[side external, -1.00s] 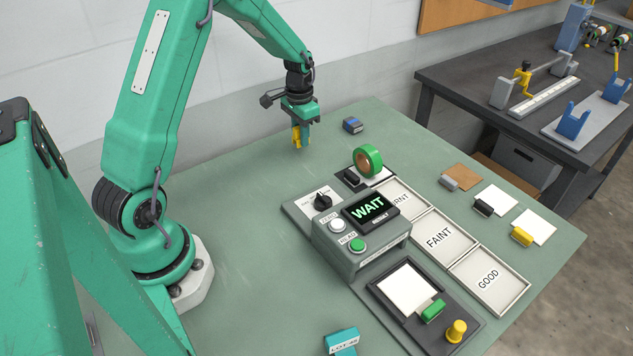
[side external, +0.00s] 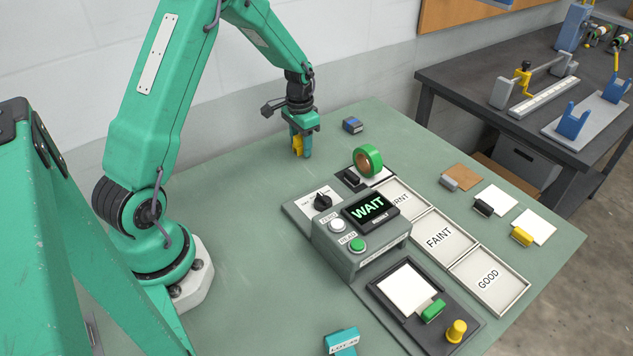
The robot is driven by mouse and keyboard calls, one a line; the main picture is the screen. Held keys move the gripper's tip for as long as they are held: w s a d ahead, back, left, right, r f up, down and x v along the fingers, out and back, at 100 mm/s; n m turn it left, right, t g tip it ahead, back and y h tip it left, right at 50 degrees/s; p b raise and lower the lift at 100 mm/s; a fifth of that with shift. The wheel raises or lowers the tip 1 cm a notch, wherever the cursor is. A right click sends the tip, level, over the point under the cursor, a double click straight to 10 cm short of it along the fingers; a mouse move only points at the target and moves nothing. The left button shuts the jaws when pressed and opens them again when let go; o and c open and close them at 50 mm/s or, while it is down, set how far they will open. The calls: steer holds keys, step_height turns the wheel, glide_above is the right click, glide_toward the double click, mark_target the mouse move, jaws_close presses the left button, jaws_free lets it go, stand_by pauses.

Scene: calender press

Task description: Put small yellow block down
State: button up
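My gripper (side external: 301,146) is low over the back left part of the green table (side external: 240,180). The small yellow block (side external: 297,144) is between its fingers, and the gripper appears shut on it. The fingers partly cover the block. The block's lower end is at or very close to the table top; I cannot tell whether it touches.
A small blue block (side external: 352,125) lies to the right of my gripper. A green tape roll (side external: 368,160) and the console with a WAIT display (side external: 368,208) stand nearer the front. The table around the gripper is clear.

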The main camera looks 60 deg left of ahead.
mark_target(301, 136)
step_height(301, 136, up, 11)
steer(key=shift+r, duration=0.65)
stand_by(0.8)
steer(key=s+d+r+t, duration=0.3)
steer(key=s+d+r, duration=0.5)
steer(key=d+r, duration=0.3)
steer(key=s+d+t, duration=0.1)
steer(key=s+d, duration=0.2)
steer(key=s, duration=0.3)
steer(key=s+d+r+t, duration=0.1)
steer(key=s+d, duration=0.3)
steer(key=s, duration=0.2)
steer(key=shift+s+d+t, duration=0.25)
steer(key=shift+s+t, duration=0.05)
